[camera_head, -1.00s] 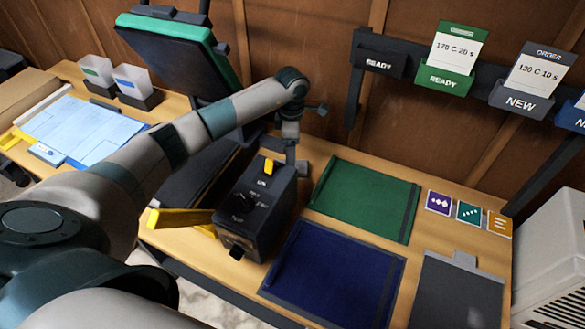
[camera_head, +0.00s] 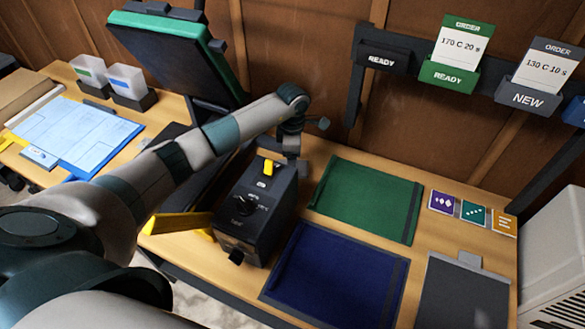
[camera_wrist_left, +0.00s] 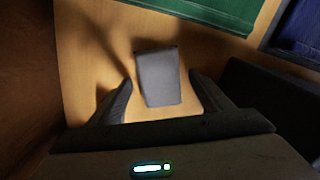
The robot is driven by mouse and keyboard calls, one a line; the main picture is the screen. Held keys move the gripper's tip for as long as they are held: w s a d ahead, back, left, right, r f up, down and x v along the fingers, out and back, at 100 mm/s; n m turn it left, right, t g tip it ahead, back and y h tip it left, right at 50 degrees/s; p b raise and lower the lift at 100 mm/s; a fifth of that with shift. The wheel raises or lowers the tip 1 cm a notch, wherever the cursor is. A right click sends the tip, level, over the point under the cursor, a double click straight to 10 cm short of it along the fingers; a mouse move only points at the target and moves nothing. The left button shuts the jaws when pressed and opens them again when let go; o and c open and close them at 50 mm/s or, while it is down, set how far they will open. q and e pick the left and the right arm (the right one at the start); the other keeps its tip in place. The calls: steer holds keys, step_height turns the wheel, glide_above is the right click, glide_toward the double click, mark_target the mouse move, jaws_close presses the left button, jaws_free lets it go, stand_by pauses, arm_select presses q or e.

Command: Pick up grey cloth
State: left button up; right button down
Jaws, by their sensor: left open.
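The grey cloth (camera_wrist_left: 158,78) lies as a small folded rectangle on the wooden table in the left wrist view. My left gripper (camera_wrist_left: 160,84) is open. Its two dark fingers point towards the cloth, one on each side of it, and nothing is clamped between them. In the head view my left gripper (camera_head: 291,158) is low behind the black control box, which hides part of it; I cannot make out the grey cloth there. My right gripper is not in view.
The black control box (camera_head: 257,213) with a yellow switch stands in front of the gripper. A green mat (camera_head: 367,200) and a blue mat (camera_head: 335,278) lie to the right. The wooden wall with card holders (camera_head: 447,77) is behind. A dark press (camera_head: 175,50) stands left.

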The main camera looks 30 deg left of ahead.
arm_select(q)
steer(key=shift+c, duration=1)
steer(key=c, duration=1)
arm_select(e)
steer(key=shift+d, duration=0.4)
